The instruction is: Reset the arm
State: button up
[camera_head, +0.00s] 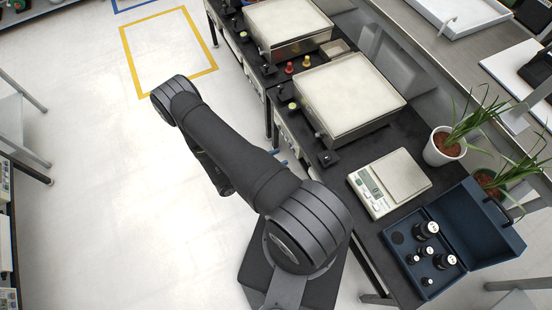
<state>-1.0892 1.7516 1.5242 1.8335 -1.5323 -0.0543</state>
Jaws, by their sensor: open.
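My arm rises from its base at the bottom middle, reaches up and left over the floor, and folds back at the elbow. Its upper link hides most of the forearm and wrist. The rest of the gripper is hidden. A white plant pot (441,149) with a green plant and a second, brownish pot (489,180) stand on the right. A small digital scale (400,176) is bare.
Shelving stands at the far left. The pale floor (90,190) left of my arm is clear.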

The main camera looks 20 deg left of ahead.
dwell(0.7)
send_near(320, 129)
jog(key=d, duration=0.1)
jog(key=w+d, duration=0.1)
jog(key=d, duration=0.3)
jog(key=shift+w+d+f, duration=0.15)
jog(key=shift+w+f, duration=0.1)
jog(key=shift+w, duration=0.1)
jog(key=shift+s, duration=0.1)
dwell(0.4)
jog(key=shift+x, duration=0.75)
jog(key=n, duration=0.3)
jog(key=w+a+n, duration=0.1)
jog(key=shift+r+n, duration=0.4)
jog(key=shift+w+a+r+n, duration=0.1)
jog(key=shift+w+a+n, duration=0.05)
jog(key=shift+n, duration=0.6)
jog(key=shift+w+a+f+n, duration=0.1)
jog(key=shift+w+a+n, duration=0.1)
jog(key=shift+n, duration=0.6)
jog(key=shift+w+a+r+n, duration=0.1)
jog(key=shift+a+n, duration=0.05)
jog(key=shift+n, duration=0.6)
dwell(0.4)
